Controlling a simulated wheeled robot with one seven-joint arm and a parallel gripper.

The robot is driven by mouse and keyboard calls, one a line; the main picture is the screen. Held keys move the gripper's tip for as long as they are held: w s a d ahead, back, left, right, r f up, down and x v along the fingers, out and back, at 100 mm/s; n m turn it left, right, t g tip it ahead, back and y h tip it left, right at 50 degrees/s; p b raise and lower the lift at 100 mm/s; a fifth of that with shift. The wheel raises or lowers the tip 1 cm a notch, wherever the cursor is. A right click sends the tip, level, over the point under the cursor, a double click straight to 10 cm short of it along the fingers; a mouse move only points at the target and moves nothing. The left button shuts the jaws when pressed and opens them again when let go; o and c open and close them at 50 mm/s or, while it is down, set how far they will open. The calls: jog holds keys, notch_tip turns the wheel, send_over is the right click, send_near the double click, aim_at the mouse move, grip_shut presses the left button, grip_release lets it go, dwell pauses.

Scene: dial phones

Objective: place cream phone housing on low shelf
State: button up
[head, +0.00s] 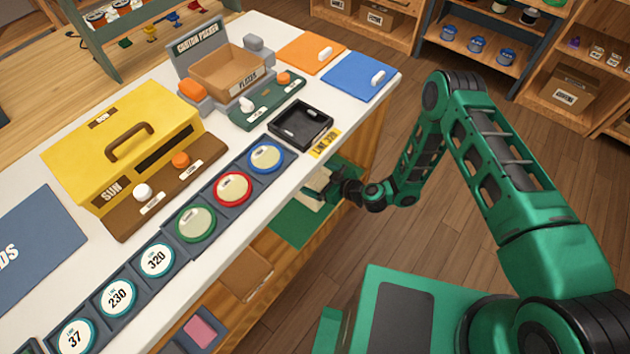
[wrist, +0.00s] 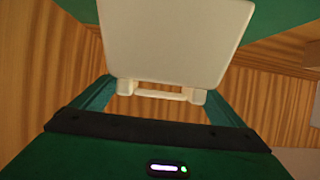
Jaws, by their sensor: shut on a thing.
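The cream phone housing (wrist: 175,40) fills the upper middle of the wrist view, its flat face toward the camera. My gripper (wrist: 160,90) is shut on the narrow lower end of the housing, with one green finger on each side. In the head view my gripper (head: 325,185) reaches in under the counter's right edge, at the low shelf. A small part of the cream housing (head: 308,197) shows there, above a green mat (head: 290,228) on the shelf. The counter top hides part of it. I cannot tell whether the housing touches the mat.
The white counter (head: 235,225) overhangs the shelf closely above my gripper. A black tray (head: 300,124) sits on top near the edge. A brown mat (head: 246,274) and a pink piece (head: 200,331) lie lower left on the shelf level.

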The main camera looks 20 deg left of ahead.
jog(key=shift+f, duration=1.75)
jog(key=o, duration=1.4)
jog(key=v, duration=1.2)
jog(key=shift+r, duration=0.1)
